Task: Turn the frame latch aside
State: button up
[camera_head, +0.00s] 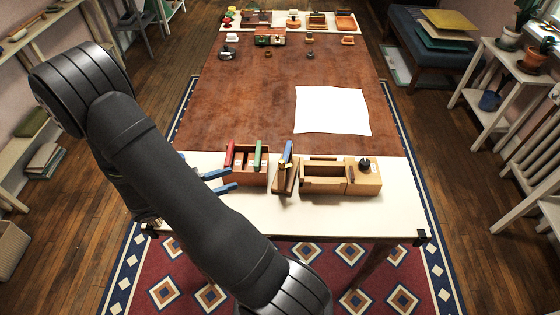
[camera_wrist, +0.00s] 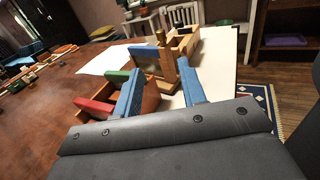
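A small upright wooden frame (camera_head: 282,182) stands on the white strip at the near end of the table, with a blue piece (camera_head: 288,150) at its top. In the wrist view the frame (camera_wrist: 169,66) shows beyond my fingers, with the blue piece (camera_wrist: 142,49) to its left and a brown peg-like part (camera_wrist: 160,36) on top. This part may be the latch; I cannot tell clearly. My gripper (camera_head: 231,179) has two blue fingers, spread apart and empty, left of the frame. In the wrist view my gripper (camera_wrist: 160,76) points towards the frame, without clear contact.
A wooden box with red (camera_head: 229,154) and green (camera_head: 258,154) upright pieces stands close beside my fingers. Right of the frame is a wooden box (camera_head: 325,185) with a dark knob (camera_head: 365,163). A white sheet (camera_head: 332,110) lies behind. Small objects fill the far end.

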aim_at(282, 161)
jog(key=x, duration=1.6)
jog(key=shift+w+d, duration=0.1)
jog(key=shift+d, duration=0.15)
jog(key=shift+c, duration=0.2)
grip_shut()
jog(key=m+g, duration=0.2)
jog(key=g, duration=0.1)
jog(key=m+g+h, duration=0.1)
jog(key=m+g, duration=0.1)
jog(key=g, duration=0.2)
jog(key=shift+m+h, duration=0.3)
jog(key=shift+m, duration=0.1)
